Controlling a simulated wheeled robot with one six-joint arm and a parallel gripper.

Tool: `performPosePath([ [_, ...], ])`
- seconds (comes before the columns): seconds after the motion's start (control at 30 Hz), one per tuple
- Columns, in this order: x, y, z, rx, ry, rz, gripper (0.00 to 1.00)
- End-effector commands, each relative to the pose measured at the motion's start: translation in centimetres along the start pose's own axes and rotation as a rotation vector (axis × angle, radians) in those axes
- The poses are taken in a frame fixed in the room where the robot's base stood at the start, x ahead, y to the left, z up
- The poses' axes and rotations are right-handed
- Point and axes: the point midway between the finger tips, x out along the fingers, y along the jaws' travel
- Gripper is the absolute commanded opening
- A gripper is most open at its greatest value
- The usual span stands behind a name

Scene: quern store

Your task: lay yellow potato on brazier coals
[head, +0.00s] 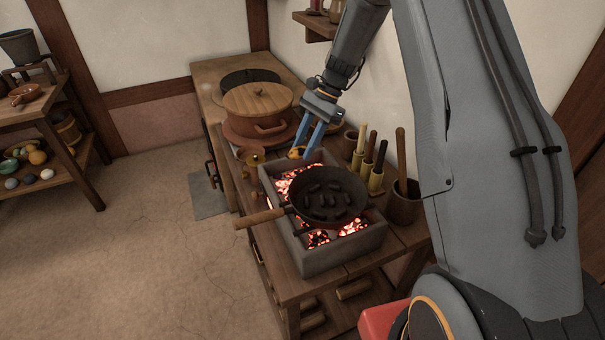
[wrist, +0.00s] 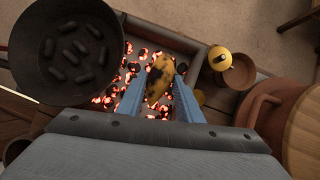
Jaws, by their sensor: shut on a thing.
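In the wrist view a yellow potato with dark patches (wrist: 159,80) sits between the two blue fingers of my gripper (wrist: 158,98). My gripper is shut on it, above the glowing coals (wrist: 132,65). In the head view my gripper (head: 306,142) is over the back end of the brazier (head: 331,262), and the potato shows as a small yellow bit (head: 296,152) by the fingertips. The brazier is a grey box with red-lit coals (head: 352,228). Whether the potato touches the coals cannot be told.
A dark pan with several dark lumps (head: 326,194) covers much of the coals, its wooden handle (head: 259,218) jutting left. A lidded clay pot (head: 257,107) stands behind. Tools in holders (head: 377,165) stand right.

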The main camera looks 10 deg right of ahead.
Motion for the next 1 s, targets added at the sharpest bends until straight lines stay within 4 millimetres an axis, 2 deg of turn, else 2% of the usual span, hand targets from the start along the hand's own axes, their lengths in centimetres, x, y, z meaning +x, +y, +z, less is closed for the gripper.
performPosePath([
  [0.2, 3.4, 0.2, -1.8, 0.004, -0.001, 0.002, 0.06],
  [0.47, 5.2, 0.1, -2.9, 0.002, -0.001, 0.001, 0.06],
  [0.7, 7.9, 0.2, -4.4, 0.001, -0.001, 0.002, 0.06],
  [1.0, 8.2, 0.1, -4.6, 0.001, 0.000, 0.000, 0.06],
])
